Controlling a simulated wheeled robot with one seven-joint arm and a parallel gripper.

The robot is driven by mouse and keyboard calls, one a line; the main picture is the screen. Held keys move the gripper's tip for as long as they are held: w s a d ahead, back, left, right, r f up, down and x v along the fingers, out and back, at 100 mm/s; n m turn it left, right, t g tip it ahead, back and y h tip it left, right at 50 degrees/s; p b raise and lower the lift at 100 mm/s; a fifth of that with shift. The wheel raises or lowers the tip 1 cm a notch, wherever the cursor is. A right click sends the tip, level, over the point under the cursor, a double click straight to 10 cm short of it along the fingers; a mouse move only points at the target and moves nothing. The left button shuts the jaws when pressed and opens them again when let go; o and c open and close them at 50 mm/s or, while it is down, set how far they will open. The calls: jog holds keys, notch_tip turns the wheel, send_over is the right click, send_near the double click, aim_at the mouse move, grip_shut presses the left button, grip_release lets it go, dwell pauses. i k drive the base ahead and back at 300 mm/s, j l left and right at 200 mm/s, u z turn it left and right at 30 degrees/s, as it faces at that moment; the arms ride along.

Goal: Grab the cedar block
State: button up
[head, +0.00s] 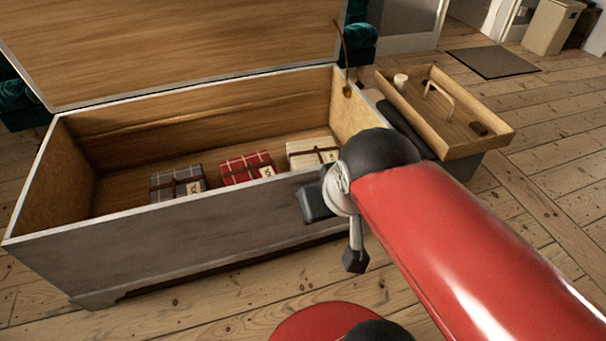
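A small reddish-brown block (478,128) lies in the right end of a shallow wooden tray (492,148). It looks like the cedar block, though it is too small to make out any marking. My gripper (355,260) points down in front of the open chest (190,245), left of the tray and well apart from the block. Its dark tip shows, but its fingers are not seen clearly enough to tell open from shut. Nothing is seen hanging from it.
The tray has a raised handle (440,98) and holds a white cylinder (400,82). Grey, red and cream plaid bundles (180,184) lie in the chest, whose lid (180,45) stands open. A dark mat (492,62) lies behind. Floorboards at right are clear.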

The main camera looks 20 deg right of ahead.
aim_at(477, 128)
jog(key=z, duration=1.7)
jog(key=i+l, duration=0.15)
jog(key=i, duration=0.3)
jog(key=i+l, duration=0.2)
jog(key=i, duration=0.3)
jog(key=i+l, duration=0.15)
jog(key=i, duration=0.3)
jog(key=i+l, duration=0.15)
jog(key=i, duration=0.3)
